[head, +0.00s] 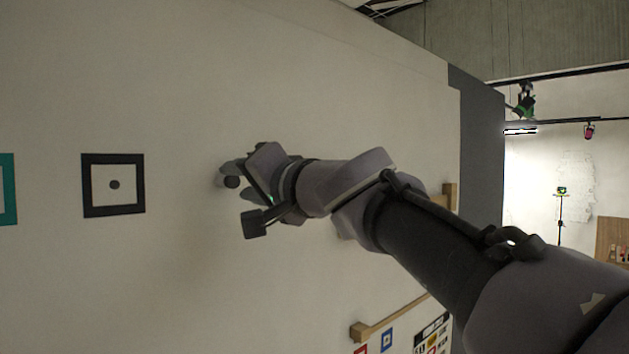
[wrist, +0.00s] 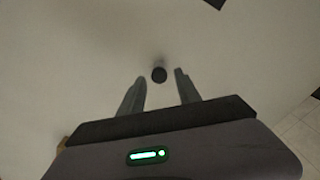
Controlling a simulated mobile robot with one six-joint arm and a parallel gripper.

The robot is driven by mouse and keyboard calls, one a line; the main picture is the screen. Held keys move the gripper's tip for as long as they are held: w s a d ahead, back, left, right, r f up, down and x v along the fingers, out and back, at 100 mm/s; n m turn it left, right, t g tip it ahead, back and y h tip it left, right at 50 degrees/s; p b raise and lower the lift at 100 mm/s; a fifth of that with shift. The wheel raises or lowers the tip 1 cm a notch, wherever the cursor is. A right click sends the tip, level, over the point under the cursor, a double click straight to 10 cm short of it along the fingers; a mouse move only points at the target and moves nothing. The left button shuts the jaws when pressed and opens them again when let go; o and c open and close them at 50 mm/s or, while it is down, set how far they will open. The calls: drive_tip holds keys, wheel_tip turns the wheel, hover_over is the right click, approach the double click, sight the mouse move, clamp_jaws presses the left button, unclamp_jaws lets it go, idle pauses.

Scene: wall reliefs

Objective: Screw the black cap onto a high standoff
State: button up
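A small dark round cap (head: 231,182) is at the wall, at the fingertips of my gripper (head: 238,182) in the head view. My gripper (wrist: 160,80) is open and holds nothing. A black square outline (head: 85,184) on the wall to the left has a dark round spot (head: 114,184) at its middle.
A teal panel (head: 8,190) is at the left edge. A wooden rail (head: 385,319) sticks out of the wall below, near small coloured squares (head: 387,340). The wall between my gripper and the black square is bare.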

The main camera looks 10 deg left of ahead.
drive_tip(key=shift+w+a+f, duration=0.15)
drive_tip(key=shift+w+a, duration=0.05)
drive_tip(key=shift+a, duration=0.15)
drive_tip(key=c, duration=0.6)
clamp_jaws()
drive_tip(key=m+p, duration=0.1)
drive_tip(key=m, duration=0.3)
drive_tip(key=shift+m, duration=0.6)
